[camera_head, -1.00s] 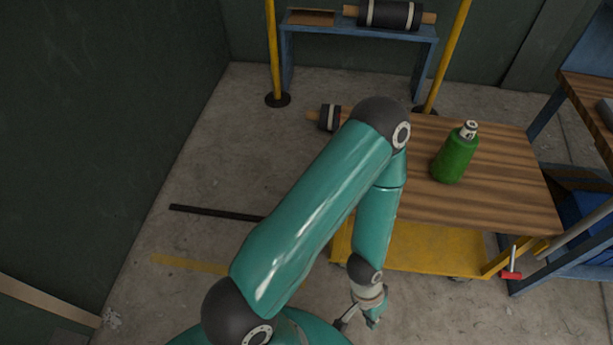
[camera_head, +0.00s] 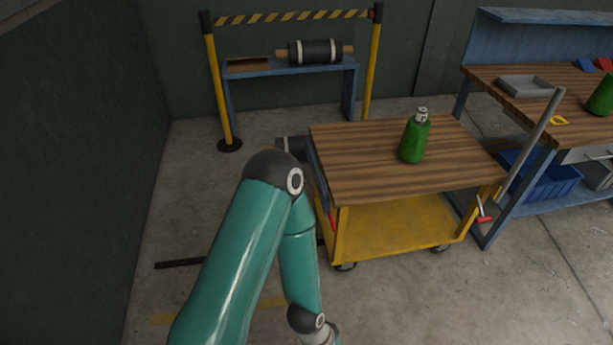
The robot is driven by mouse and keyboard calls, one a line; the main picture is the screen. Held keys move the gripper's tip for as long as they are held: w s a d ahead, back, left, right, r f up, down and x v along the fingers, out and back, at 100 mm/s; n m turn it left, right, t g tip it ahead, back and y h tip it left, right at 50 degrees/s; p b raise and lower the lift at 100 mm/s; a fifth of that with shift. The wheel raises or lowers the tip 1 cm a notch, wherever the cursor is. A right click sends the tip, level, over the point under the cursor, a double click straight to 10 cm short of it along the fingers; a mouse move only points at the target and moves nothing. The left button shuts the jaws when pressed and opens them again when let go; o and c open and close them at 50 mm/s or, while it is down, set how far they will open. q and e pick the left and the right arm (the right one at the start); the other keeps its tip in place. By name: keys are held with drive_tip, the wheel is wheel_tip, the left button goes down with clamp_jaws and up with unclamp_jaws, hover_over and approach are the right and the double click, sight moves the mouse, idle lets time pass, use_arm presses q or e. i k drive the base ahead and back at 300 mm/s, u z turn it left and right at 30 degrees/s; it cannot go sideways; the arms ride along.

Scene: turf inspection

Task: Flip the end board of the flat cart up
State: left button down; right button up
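The flat cart has a brown wooden top (camera_head: 365,150), a yellow lower deck (camera_head: 395,228) and castors. At its left end a narrow blue-grey board (camera_head: 317,172) appears to hang down, seen nearly edge-on and partly hidden by my arm. A small red part (camera_head: 332,220) shows below it. A grey bar (camera_head: 535,140) slants up at the cart's right end, with a red-tipped lever (camera_head: 483,212) near its lower end. My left arm reaches in from the lower left, in front of the cart's left end. Its gripper is cut off by the bottom edge. My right gripper is out of view.
A green bottle (camera_head: 413,140) stands on the cart top. A blue workbench with a tray (camera_head: 525,86) and a blue bin (camera_head: 545,180) is at the right. Behind are a low blue bench (camera_head: 290,70) and yellow barrier posts (camera_head: 217,95). Floor front right is clear.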

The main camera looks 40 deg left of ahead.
sight(324, 198)
drive_tip(key=u, duration=1.25)
drive_tip(key=i, duration=1.05)
drive_tip(key=z, duration=1.35)
drive_tip(key=k, duration=1.1)
drive_tip(key=u, duration=0.2)
